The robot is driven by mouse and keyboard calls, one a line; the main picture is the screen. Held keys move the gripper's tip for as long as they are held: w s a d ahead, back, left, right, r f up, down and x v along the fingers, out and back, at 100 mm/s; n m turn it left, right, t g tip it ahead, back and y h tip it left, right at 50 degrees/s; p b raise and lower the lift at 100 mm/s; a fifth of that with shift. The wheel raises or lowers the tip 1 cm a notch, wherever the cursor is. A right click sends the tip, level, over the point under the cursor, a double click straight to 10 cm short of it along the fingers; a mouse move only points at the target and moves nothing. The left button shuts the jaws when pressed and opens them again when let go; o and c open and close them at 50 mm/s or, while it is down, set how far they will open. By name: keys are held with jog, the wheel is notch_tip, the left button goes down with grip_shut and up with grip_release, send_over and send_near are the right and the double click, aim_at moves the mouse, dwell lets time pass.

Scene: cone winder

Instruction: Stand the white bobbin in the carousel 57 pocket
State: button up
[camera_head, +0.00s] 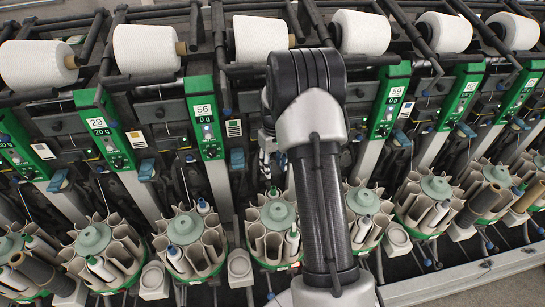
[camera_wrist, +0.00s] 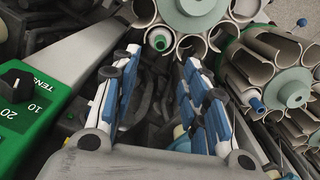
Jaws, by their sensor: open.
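My gripper (camera_head: 268,160) is open and empty in front of the winder, left of my arm in the head view. In the wrist view its two blue-and-white fingers (camera_wrist: 158,70) stand apart with only dark machine parts between them. A carousel (camera_head: 273,213) below the gripper holds a white bobbin (camera_head: 292,242) in a front pocket. The carousel to its left (camera_head: 186,228) holds pale bobbins (camera_head: 203,206). In the wrist view a green-tipped bobbin (camera_wrist: 159,41) sits in a pocket near the fingertips. No number 57 is readable, and my arm hides one label.
Green control posts numbered 29 (camera_head: 105,130), 56 (camera_head: 205,120) and 59 (camera_head: 390,100) stand behind the carousels. Large white yarn cones (camera_head: 146,48) line the top. Another carousel (camera_wrist: 291,90) with a blue-tipped bobbin (camera_wrist: 257,104) is at right. Bare floor shows at lower right.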

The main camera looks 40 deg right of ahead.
aim_at(273, 188)
notch_tip(273, 188, down, 12)
jog(key=shift+f+b, duration=0.1)
jog(key=shift+b, duration=0.8)
grip_shut()
jog(key=shift+r, duration=0.25)
jog(key=shift+r, duration=0.45)
jog(key=shift+p, duration=0.3)
jog(key=shift+r+p, duration=1.15)
jog(key=shift+r, duration=1.15)
